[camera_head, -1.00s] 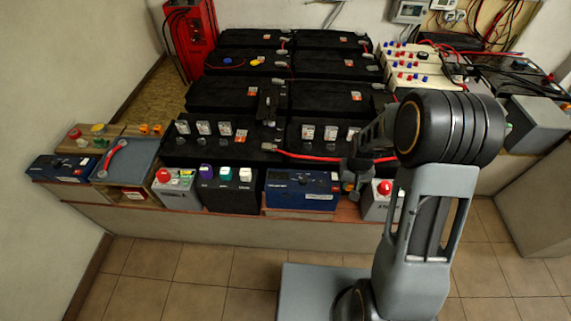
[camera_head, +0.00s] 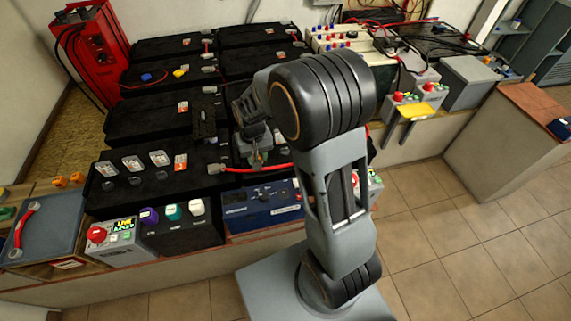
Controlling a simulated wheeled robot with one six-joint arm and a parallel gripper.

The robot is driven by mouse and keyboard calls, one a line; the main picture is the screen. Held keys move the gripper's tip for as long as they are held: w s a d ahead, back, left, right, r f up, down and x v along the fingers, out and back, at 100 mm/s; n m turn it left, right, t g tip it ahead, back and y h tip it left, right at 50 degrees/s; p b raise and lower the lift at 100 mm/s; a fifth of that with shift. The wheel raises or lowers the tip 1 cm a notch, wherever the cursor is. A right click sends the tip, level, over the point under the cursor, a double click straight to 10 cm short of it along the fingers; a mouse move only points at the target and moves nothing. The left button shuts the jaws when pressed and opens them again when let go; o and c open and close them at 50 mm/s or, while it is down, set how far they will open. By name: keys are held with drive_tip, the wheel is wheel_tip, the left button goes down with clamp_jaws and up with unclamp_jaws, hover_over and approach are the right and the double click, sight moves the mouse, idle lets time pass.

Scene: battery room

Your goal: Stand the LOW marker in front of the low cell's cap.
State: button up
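My gripper (camera_head: 257,160) hangs low over the right part of the front black battery (camera_head: 135,186), partly hidden by my arm; I cannot tell whether it is open or holds anything. I cannot tell which cap is the low cell's. No marker reading LOW can be made out.
Along the bench front stand a grey box with a red button (camera_head: 97,234), a black box with purple, teal and white knobs (camera_head: 180,238) and a blue unit (camera_head: 262,206). A red cable (camera_head: 258,170) crosses the front batteries. Tiled floor is clear.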

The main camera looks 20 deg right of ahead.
wheel_tip(320, 180, up, 3)
drive_tip(key=s+a+m+b, duration=0.1)
drive_tip(key=a+b, duration=0.1)
drive_tip(key=b, duration=0.3)
hover_over(288, 164)
drive_tip(key=a, duration=0.1)
wheel_tip(288, 164, down, 8)
drive_tip(key=shift+r, duration=0.25)
drive_tip(key=shift+d+f, duration=0.25)
drive_tip(key=shift+f, duration=0.15)
drive_tip(key=shift+w+d+f+b, duration=0.15)
drive_tip(key=shift+f+b, duration=0.1)
drive_tip(key=shift+f, duration=0.65)
drive_tip(key=shift+s+d+f+b, duration=0.1)
drive_tip(key=shift+f+b, duration=0.1)
drive_tip(key=shift+f, duration=0.7)
drive_tip(key=shift+f, duration=0.15)
drive_tip(key=o, duration=0.9)
